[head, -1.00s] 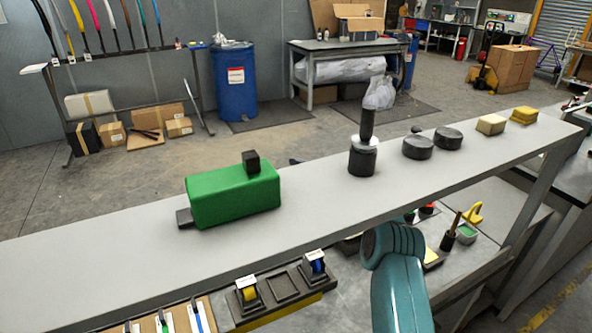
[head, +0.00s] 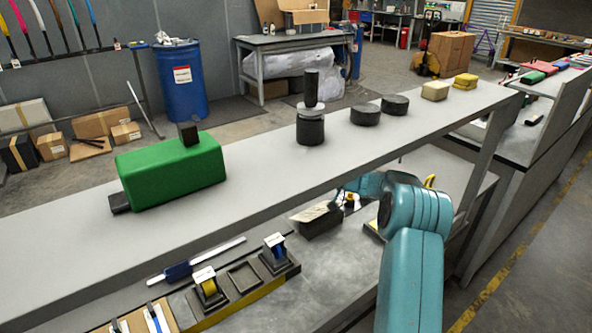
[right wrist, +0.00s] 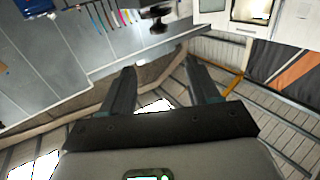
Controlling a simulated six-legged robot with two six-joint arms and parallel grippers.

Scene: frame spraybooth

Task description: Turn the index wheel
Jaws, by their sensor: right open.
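I cannot make out an index wheel for certain in either view. My teal right arm reaches in the head view toward the lower bench under the raised shelf (head: 250,187); its gripper is not clear there. In the right wrist view my right gripper (right wrist: 158,68) has its two dark fingers apart with nothing between them. The lower bench (head: 335,262) holds a dark tray (head: 244,278) with a yellow roll (head: 208,287) and a blue roll (head: 278,251), each in a dark holder. My left gripper is not in view.
The shelf carries a green block (head: 172,170), a dark upright cylinder (head: 311,128), dark discs (head: 365,116) and yellow blocks (head: 465,80). A blue-handled tool (head: 178,271) lies behind the tray. A blue barrel (head: 179,85) stands on the floor. Open floor lies at right.

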